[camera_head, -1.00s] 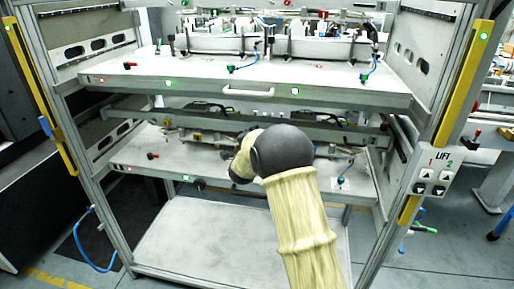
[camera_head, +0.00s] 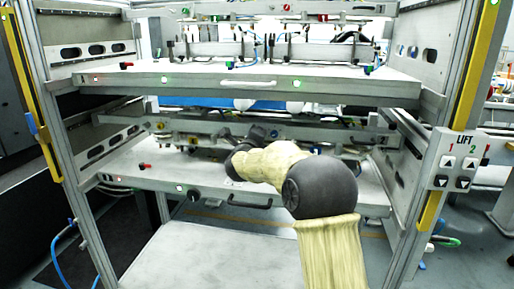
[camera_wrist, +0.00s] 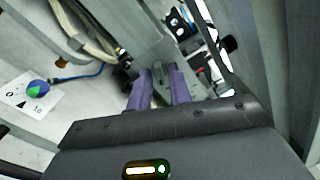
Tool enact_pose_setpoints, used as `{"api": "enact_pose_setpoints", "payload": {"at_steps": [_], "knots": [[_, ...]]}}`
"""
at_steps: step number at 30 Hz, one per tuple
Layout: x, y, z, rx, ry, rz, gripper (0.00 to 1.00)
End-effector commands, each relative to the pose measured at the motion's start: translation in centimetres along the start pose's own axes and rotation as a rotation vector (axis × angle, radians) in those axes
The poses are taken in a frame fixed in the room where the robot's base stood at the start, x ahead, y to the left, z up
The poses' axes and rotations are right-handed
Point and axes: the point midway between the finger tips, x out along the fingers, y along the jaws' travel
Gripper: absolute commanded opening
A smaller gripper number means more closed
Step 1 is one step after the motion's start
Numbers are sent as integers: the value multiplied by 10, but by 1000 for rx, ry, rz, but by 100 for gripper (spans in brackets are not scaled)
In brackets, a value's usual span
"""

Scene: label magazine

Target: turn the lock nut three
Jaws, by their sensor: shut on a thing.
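My gripper (camera_wrist: 158,85) shows in the wrist view as two purple fingers. They are shut on a small grey part (camera_wrist: 158,71) between their tips. It is too small and covered to tell whether it is lock nut three. A grey metal plate (camera_wrist: 187,68) stands just right of the fingertips. In the head view my arm reaches into the gap above the lower shelf (camera_head: 140,176), and the gripper there is hidden or too small to make out.
The upper shelf (camera_head: 200,82) hangs over my arm, with a rail (camera_head: 185,126) below it. Frame posts stand at both sides, with a LIFT button panel (camera_head: 457,160) at right. In the wrist view, a green-and-blue knob (camera_wrist: 38,88) on a white label and a blue hose (camera_wrist: 80,74) lie left.

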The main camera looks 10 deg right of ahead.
Motion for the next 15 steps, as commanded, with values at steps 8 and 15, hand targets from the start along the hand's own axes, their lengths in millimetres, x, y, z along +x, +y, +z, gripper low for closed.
{"api": "enact_pose_setpoints", "payload": {"at_steps": [8, 15], "knots": [[1, 3, -2, 104, 3, 3, 0], [0, 2, -2, 123, 4, 4, 0]]}}
